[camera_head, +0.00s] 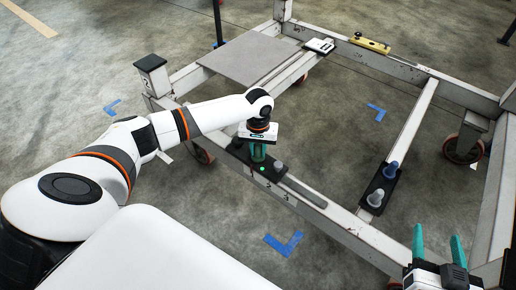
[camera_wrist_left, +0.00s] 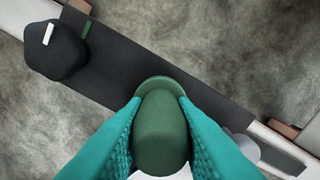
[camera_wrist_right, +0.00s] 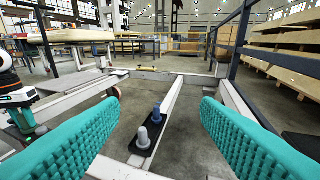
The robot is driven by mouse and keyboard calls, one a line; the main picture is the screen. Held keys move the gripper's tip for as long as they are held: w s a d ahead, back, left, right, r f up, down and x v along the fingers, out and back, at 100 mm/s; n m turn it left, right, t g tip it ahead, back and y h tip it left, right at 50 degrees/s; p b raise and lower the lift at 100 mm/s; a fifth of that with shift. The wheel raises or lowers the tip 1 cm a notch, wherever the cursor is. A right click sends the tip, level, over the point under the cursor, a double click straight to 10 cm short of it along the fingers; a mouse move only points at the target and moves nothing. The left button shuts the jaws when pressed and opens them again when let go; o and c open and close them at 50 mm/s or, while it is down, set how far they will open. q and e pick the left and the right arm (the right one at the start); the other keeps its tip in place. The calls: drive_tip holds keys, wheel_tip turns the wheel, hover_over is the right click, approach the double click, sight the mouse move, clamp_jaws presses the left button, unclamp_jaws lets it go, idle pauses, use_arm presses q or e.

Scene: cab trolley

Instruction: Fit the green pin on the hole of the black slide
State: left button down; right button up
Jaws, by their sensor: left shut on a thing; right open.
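The green pin (camera_wrist_left: 160,125) is between the teal fingers of my left gripper (camera_wrist_left: 160,112), which is shut on it. In the head view this gripper (camera_head: 258,152) points down over the black slide (camera_head: 270,186) on the front beam. The slide also shows in the left wrist view (camera_wrist_left: 140,60), directly behind the pin. The pin's lower end is hidden, so I cannot tell whether it is in a hole or above it. A grey pin (camera_head: 279,169) stands on the slide to the right. My right gripper (camera_head: 437,248) is open and empty at the lower right.
A second black plate (camera_head: 379,185) on the cross beam bears a blue pin (camera_head: 391,169) and a grey pin (camera_head: 375,198). A black knob (camera_wrist_left: 55,50) sits beside the left gripper. The trolley frame (camera_head: 400,137) surrounds open floor.

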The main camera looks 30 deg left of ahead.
use_arm(q)
drive_tip(key=shift+f, duration=0.1)
drive_tip(key=c, duration=1.1)
unclamp_jaws()
